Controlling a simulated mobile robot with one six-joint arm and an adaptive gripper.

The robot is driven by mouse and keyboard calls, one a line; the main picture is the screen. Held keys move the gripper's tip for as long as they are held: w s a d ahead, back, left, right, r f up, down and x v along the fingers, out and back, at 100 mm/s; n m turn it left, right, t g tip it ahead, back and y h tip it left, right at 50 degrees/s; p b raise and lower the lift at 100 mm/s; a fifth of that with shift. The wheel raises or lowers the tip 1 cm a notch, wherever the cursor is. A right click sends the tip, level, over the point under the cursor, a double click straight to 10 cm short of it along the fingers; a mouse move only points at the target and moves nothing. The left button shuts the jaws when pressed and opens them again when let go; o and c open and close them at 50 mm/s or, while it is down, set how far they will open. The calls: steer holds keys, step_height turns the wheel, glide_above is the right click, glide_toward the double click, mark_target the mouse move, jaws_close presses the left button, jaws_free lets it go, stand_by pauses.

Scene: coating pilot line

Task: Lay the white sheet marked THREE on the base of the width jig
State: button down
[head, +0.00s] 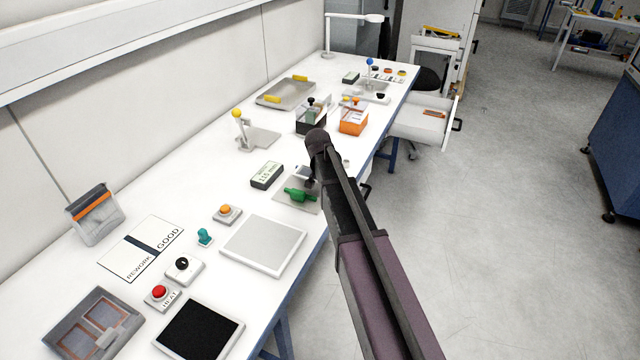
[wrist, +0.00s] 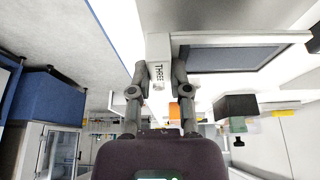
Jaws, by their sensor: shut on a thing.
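In the wrist view my gripper (wrist: 158,86) is shut on a white sheet marked THREE (wrist: 157,72), with one finger on each side and the lettering between them. In the head view my arm hides most of the gripper, and only a small dark part (head: 307,181) shows beside it. What I take to be the width jig is a green clamp piece (head: 298,195) on a flat grey base (head: 283,200). My gripper appears close above or beside it. I cannot tell whether the sheet touches the base.
A display with digits (head: 266,175) stands left of the jig. A black block gauge (head: 311,118) and an orange box (head: 353,118) stand behind. A pale square plate (head: 264,245) lies in front. The bench edge and open floor are at right.

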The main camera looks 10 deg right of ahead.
steer(key=shift+w+a, duration=0.25)
steer(key=shift+a, duration=0.35)
step_height(320, 180, down, 4)
steer(key=b, duration=0.3)
steer(key=shift+r+b, duration=0.15)
steer(key=shift+b, duration=0.2)
steer(key=c, duration=0.6)
jaws_free()
steer(key=shift+r, duration=0.1)
steer(key=p+v, duration=0.3)
steer(key=shift+s+r, duration=0.1)
steer(key=shift+r, duration=0.2)
steer(key=p+v, duration=0.8)
steer(key=shift+r, duration=0.15)
